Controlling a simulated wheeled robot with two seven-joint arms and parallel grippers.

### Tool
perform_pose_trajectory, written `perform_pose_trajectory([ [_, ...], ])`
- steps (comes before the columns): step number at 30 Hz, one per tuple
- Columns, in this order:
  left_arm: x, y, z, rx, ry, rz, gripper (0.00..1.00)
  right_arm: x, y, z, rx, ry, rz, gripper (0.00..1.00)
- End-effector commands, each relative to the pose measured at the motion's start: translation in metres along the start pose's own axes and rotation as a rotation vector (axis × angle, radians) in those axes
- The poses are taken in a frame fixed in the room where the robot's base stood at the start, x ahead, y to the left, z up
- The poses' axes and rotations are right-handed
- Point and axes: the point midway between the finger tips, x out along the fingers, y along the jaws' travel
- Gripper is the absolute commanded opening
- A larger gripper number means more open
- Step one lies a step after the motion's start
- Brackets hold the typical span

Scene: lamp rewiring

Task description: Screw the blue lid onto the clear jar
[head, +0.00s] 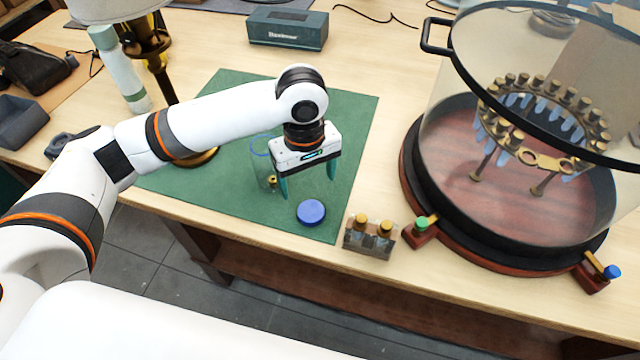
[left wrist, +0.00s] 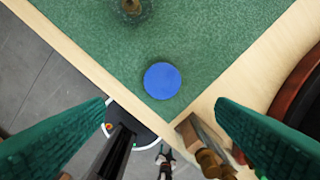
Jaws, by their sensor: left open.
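The blue lid (head: 311,212) lies flat on the green mat (head: 350,120) near its front right corner. In the left wrist view the lid (left wrist: 162,80) is seen from above, ahead of and between the fingers, with nothing touching it. The clear jar (head: 260,174) stands upright on the mat, left of my left gripper and partly behind it. The jar has a bluish rim, and a small brass piece shows at its bottom. My left gripper (head: 308,186) points down above the mat, open and empty, just behind and above the lid. My right gripper is not in view.
A small holder with brass-topped bottles (head: 370,238) stands at the table edge, right of the lid. A large glass dome on a round wooden base (head: 520,250) fills the right side. A brass lamp (head: 150,45) stands behind my left arm. A speaker box (head: 288,30) is at the back.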

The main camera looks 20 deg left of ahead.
Motion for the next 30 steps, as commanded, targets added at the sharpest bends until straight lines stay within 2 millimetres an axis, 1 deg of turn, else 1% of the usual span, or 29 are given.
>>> perform_pose_trajectory([
  [3,-0.003,0.002,0.004,-0.029,-0.004,0.011,0.79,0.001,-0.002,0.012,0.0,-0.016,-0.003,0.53],
  [5,-0.004,0.002,0.004,-0.032,-0.003,0.013,0.79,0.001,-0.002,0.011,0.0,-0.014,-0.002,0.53],
  [8,-0.004,0.002,0.004,-0.032,-0.003,0.012,0.79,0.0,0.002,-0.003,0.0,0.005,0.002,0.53],
  [12,-0.003,0.002,0.004,-0.031,-0.003,0.011,0.79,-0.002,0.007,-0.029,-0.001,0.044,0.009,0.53],
  [15,0.002,0.002,0.004,-0.031,-0.003,0.012,0.79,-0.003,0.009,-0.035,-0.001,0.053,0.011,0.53],
  [17,0.01,0.002,0.004,-0.032,-0.003,0.013,0.79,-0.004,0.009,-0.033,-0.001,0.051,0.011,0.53],
  [18,0.017,0.002,0.004,-0.031,-0.002,0.014,0.79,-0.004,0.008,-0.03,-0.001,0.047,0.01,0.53],
  [24,0.051,0.002,0.004,-0.031,-0.003,0.013,0.79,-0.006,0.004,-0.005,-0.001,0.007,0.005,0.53],
  [27,0.061,0.002,0.004,-0.03,-0.003,0.012,0.79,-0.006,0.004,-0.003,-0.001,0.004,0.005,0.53],
  [30,0.065,0.001,0.004,-0.03,-0.004,0.01,0.79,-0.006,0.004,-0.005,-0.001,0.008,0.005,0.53],
])
